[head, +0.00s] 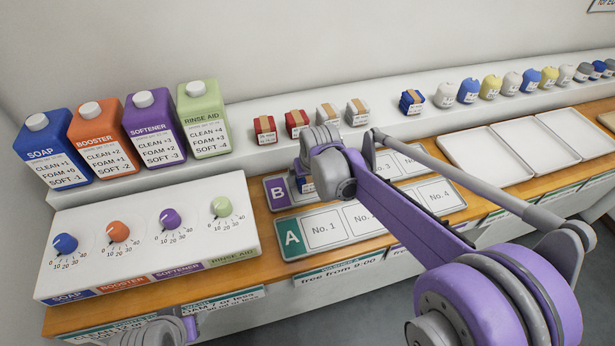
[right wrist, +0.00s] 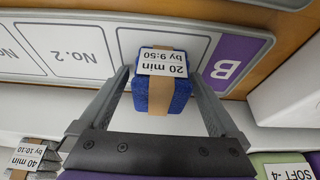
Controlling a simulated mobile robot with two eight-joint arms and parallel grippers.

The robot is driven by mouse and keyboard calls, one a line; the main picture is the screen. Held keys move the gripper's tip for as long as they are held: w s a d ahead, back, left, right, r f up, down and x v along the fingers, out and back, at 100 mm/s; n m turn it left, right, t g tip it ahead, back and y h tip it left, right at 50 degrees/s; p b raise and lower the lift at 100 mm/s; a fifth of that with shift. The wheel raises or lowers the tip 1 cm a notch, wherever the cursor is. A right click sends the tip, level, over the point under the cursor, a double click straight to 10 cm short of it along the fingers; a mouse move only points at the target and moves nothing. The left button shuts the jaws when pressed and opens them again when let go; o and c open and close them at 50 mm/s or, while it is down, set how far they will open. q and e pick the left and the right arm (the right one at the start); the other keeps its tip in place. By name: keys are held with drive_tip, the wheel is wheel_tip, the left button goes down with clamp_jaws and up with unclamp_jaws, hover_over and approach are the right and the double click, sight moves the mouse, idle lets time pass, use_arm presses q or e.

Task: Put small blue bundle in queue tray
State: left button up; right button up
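A small blue bundle (right wrist: 163,95) with a tan band and a white label reading "20 min by 9:50" is between the two fingers of my right gripper (right wrist: 161,75). The fingers press against its sides. It is over the No. 1 end of queue tray B (right wrist: 110,35), beside the purple B mark; whether it touches the tray is unclear. In the head view my wrist mostly hides the bundle (head: 306,186), and tray B (head: 276,195) lies behind tray A (head: 290,240). Only a grey part of my left arm shows at the bottom left; its fingers are out of sight.
Another blue bundle (head: 411,102) sits on the back shelf, with red bundles (head: 265,129) and grey bundles (head: 357,111) to its left. Bottles (head: 150,128) and a dial panel (head: 150,240) stand at the left. Empty white trays (head: 486,158) lie at the right.

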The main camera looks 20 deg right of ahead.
drive_tip(key=shift+r, duration=0.1)
drive_tip(key=shift+r, duration=0.3)
drive_tip(key=s+p+v, duration=0.1)
drive_tip(key=v, duration=1.1)
drive_tip(key=s+f, duration=0.2)
drive_tip(key=s, duration=0.2)
drive_tip(key=s+d+f, duration=0.1)
drive_tip(key=s, duration=0.3)
drive_tip(key=s+d+f, duration=0.1)
drive_tip(key=s+f, duration=0.1)
drive_tip(key=s, duration=0.2)
drive_tip(key=shift+s+f, duration=0.35)
drive_tip(key=shift+s, duration=0.05)
drive_tip(key=s+f, duration=0.6)
drive_tip(key=s, duration=0.3)
drive_tip(key=shift+s+d+f+t, duration=0.25)
drive_tip(key=shift+d+f+t, duration=0.05)
drive_tip(key=shift+d+f, duration=0.05)
